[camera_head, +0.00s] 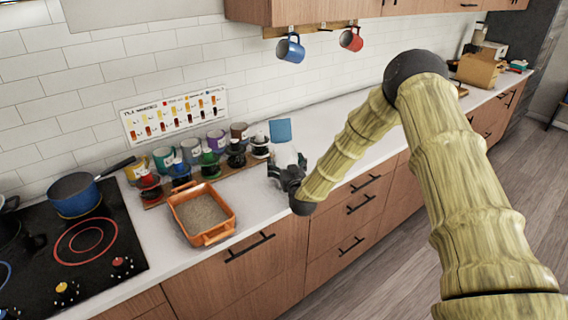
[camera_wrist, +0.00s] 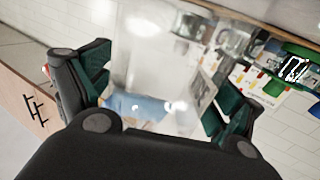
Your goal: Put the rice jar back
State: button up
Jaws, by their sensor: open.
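The fingers are spread around the jar. Whether either finger touches it I cannot tell.
Several coloured, labelled jars (camera_head: 208,163) stand in a row on a wooden board along the tiled wall. An orange tray of grain (camera_head: 202,214) is in front of them. A blue pan (camera_head: 75,196) sits on the black cooktop (camera_head: 60,255). Mugs (camera_head: 291,48) hang above.

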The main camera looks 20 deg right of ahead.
jog(key=shift+r, duration=0.1)
jog(key=s+b, duration=0.3)
jog(key=s, duration=0.9)
jog(key=shift+a+b, duration=0.25)
jog(key=shift+b, duration=0.15)
dwell(0.4)
